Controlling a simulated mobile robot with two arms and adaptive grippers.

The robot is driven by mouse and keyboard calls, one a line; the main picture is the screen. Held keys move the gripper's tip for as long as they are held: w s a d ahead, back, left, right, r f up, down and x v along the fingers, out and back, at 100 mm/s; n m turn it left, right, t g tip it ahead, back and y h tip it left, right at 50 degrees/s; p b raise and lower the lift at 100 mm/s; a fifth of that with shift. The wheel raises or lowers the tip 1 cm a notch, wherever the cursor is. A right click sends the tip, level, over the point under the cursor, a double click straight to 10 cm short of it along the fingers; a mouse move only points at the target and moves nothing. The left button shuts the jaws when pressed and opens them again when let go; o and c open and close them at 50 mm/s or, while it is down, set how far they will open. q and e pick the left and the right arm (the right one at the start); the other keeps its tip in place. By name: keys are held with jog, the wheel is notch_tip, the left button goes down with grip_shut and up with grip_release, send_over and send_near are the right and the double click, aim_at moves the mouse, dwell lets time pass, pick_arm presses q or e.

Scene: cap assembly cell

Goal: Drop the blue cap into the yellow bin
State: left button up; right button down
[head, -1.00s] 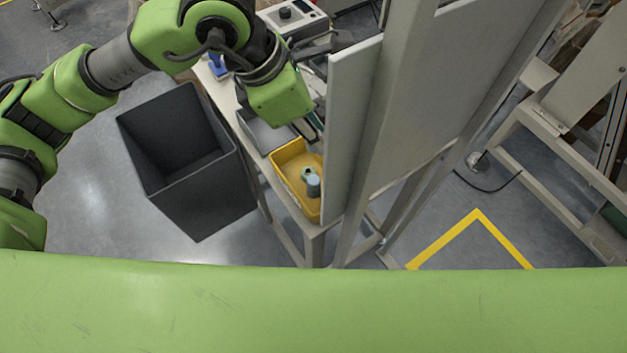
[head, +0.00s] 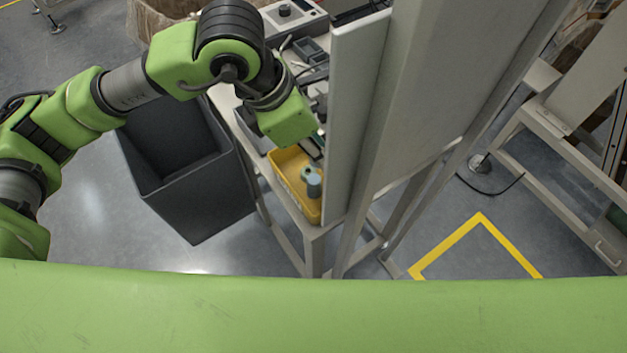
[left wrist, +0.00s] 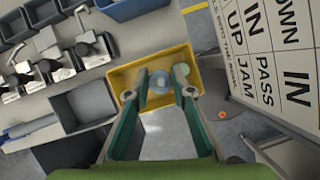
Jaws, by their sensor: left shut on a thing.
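The yellow bin (head: 312,213) sits at the near end of the narrow bench, beside an upright panel. It also shows in the left wrist view (left wrist: 122,77). A grey-blue cylinder (head: 314,187) and a pale green piece (head: 305,173) show in the bin area in the head view. My left gripper (left wrist: 161,76) is over the yellow bin, its fingers closed around a pale blue round cap (left wrist: 160,84). A pale green piece (left wrist: 182,68) is by the right fingertip. In the head view my wrist hides most of the fingers. My right gripper is not in view.
A grey tray (left wrist: 85,106) lies beside the yellow bin. A large dark bin (head: 200,195) stands on the floor left of the bench. The upright panel (head: 350,120) closes off the bench's right side. A lettered board (left wrist: 270,45) is right of the bin in the wrist view.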

pick_arm(q)
jog(key=o, duration=0.7)
jog(key=v, duration=1.2)
